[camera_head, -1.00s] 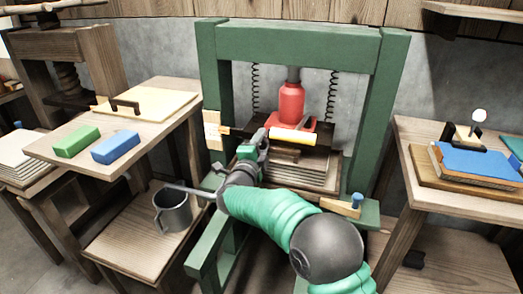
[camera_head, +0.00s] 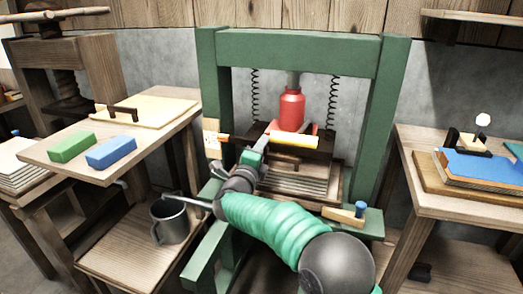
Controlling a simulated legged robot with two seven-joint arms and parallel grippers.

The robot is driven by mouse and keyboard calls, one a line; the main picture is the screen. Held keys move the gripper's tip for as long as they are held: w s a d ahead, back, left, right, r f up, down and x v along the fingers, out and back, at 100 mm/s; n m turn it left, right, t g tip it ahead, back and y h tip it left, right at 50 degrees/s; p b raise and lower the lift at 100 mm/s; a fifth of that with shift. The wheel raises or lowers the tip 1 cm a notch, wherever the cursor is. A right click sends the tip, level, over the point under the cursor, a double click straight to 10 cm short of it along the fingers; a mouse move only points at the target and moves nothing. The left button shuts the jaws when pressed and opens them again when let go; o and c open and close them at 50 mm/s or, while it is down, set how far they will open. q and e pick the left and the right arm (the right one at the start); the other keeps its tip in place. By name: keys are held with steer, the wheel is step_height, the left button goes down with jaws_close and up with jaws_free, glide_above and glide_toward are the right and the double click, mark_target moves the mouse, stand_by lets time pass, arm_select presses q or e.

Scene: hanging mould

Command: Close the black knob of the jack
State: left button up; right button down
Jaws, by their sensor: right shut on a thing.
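The red bottle jack (camera_head: 291,108) stands upright under the top beam of the green press frame (camera_head: 300,52). Its red base shows around a pale yellow bar (camera_head: 294,140) in front of it. My right gripper (camera_head: 262,143) reaches in from the lower right to the front left of the jack base. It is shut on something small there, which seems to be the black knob. The fingers and wrist cover the knob, so its turn cannot be seen. My left gripper is out of view.
Stacked boards (camera_head: 298,180) lie below the jack. A grey mug (camera_head: 170,221) stands on the low shelf at left. Green (camera_head: 71,147) and blue (camera_head: 111,152) blocks lie on the left table. A blue-topped board (camera_head: 483,165) lies on the right table. The frame's uprights flank my arm.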

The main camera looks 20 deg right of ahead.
steer(key=shift+f, duration=0.3)
steer(key=c, duration=0.9)
jaws_free()
steer(key=shift+w, duration=0.1)
steer(key=shift+r, duration=0.1)
steer(key=shift+s+a, duration=0.15)
steer(key=shift+s, duration=0.1)
steer(key=p+v, duration=0.3)
steer(key=v, duration=1.3)
steer(key=shift+s+a, duration=0.1)
steer(key=shift+s, duration=0.05)
